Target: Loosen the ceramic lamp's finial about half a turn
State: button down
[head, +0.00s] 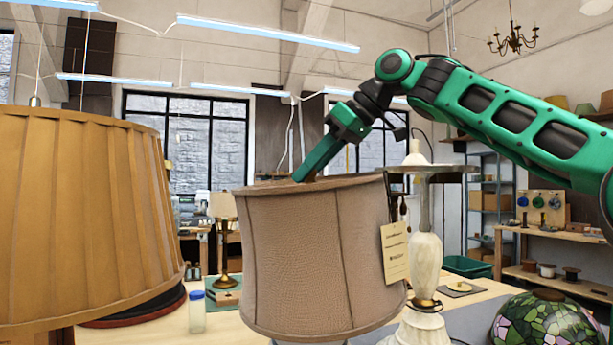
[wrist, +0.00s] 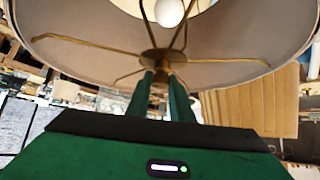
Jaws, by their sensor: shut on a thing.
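The lamp with the taupe fabric shade (head: 300,255) stands at the middle of the head view, a paper tag hanging at its right side. Only a pale bit of its base shows below the shade. My gripper (head: 303,177) reaches down into the shade's open top, its tips partly hidden by the rim. In the wrist view, my gripper (wrist: 160,78) is shut on the small brass finial (wrist: 160,86) at the centre of the shade's wire frame. The brass hub (wrist: 162,58) and its spokes show beyond the fingers. A white bulb (wrist: 169,12) shows inside the shade.
A large pleated tan shade (head: 85,215) stands close on the left. A white stone-like lamp (head: 425,262) with a flat disc top stands close on the right. A stained-glass shade (head: 545,325) is at front right. A blue-capped bottle (head: 196,315) stands on the bench.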

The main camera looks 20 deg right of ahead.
jog(key=shift+a+f+n+g+y, duration=0.1)
jog(key=shift+n+g+y, duration=0.9)
jog(key=shift+n+g, duration=1.05)
jog(key=shift+n+g+y, duration=0.3)
jog(key=shift+n+g, duration=0.35)
jog(key=shift+n, duration=1.1)
jog(key=shift+f+n, duration=0.1)
jog(key=shift+n, duration=0.2)
jog(key=c, duration=1.6)
grip_release()
jog(key=shift+o, duration=0.2)
